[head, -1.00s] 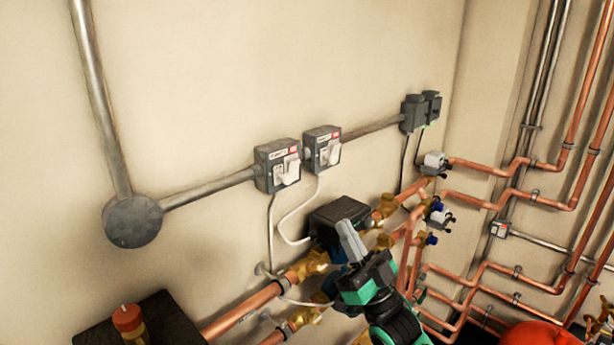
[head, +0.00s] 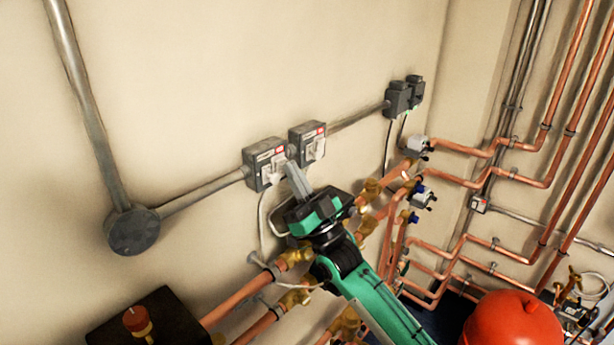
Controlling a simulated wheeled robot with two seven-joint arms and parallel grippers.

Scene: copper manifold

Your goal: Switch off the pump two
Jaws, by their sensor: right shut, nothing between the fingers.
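Two grey switch boxes with white rocker switches are mounted side by side on the wall. The left switch box (head: 257,157) and the right switch box (head: 308,131) each carry a small label and a red mark; the lettering is too small to read. My right gripper (head: 291,166) is shut and empty, pointing up and left. Its tips overlap the lower right of the left box's white switch in the picture; I cannot tell whether they touch. My left gripper is not in view.
A grey conduit (head: 205,189) links a round junction box (head: 133,231) to the switch boxes and on to two dark grey boxes (head: 398,98). A red vessel (head: 512,322) stands at lower right.

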